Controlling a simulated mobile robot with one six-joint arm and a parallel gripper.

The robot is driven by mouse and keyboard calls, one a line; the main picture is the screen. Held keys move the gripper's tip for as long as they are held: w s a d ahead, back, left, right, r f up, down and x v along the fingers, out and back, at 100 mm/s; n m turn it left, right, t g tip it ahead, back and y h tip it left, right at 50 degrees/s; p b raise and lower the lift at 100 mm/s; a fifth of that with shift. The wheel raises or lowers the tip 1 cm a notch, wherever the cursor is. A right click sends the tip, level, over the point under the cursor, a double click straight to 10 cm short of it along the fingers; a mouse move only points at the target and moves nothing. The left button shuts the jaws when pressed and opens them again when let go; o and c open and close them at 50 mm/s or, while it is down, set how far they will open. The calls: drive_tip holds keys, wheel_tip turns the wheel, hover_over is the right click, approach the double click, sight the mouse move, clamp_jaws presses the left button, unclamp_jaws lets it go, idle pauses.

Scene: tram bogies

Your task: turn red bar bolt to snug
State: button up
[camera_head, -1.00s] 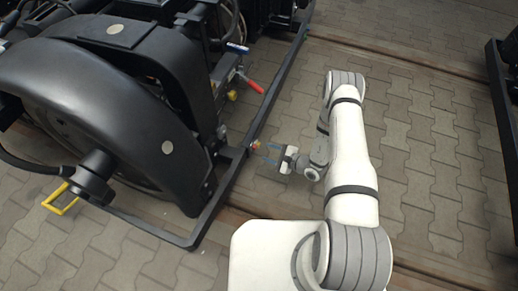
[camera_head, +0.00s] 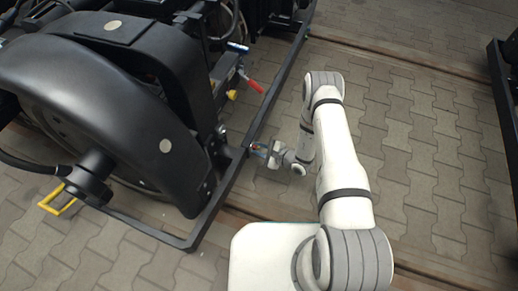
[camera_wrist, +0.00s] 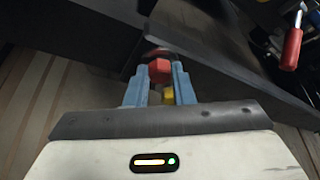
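The red bolt (camera_wrist: 159,70) shows in the wrist view as a red, faceted head on the dark bar (camera_wrist: 225,60). My gripper (camera_wrist: 163,76) has its two blue fingers on either side of the head. The fingers stand apart, and a small gap shows on the right; contact on the left cannot be told. A yellow piece (camera_wrist: 168,95) shows between the fingers, nearer my palm. In the head view my gripper (camera_head: 259,150) is at the outer side of the bogie's long black bar (camera_head: 265,113), and the bolt is too small to make out clearly.
A red-handled lever (camera_head: 254,85) and a yellow part (camera_head: 232,95) sit farther along the bogie. The lever's red handle also shows in the wrist view (camera_wrist: 291,48). A black wheel cover (camera_head: 110,100) fills the left. Paving (camera_head: 430,150) to the right is open.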

clamp_jaws()
drive_tip(key=shift+w+d+f+m+g+y+b, duration=0.1)
drive_tip(key=shift+w+m+g+y+b, duration=0.25)
drive_tip(key=shift+m+g+b, duration=1.1)
drive_tip(key=shift+w+d+r+m+g+y+b, duration=0.1)
drive_tip(key=shift+m+g+y+b, duration=0.6)
drive_tip(key=shift+m, duration=1.4)
drive_tip(key=shift+w+d+f+m+g+y+b, duration=0.1)
drive_tip(key=shift+w+m+g+y+b, duration=0.2)
drive_tip(key=shift+m+g+b, duration=1.15)
drive_tip(key=shift+m+p, duration=0.4)
drive_tip(key=shift+p, duration=0.15)
drive_tip(key=o, duration=0.5)
unclamp_jaws()
drive_tip(key=shift+s, duration=0.1)
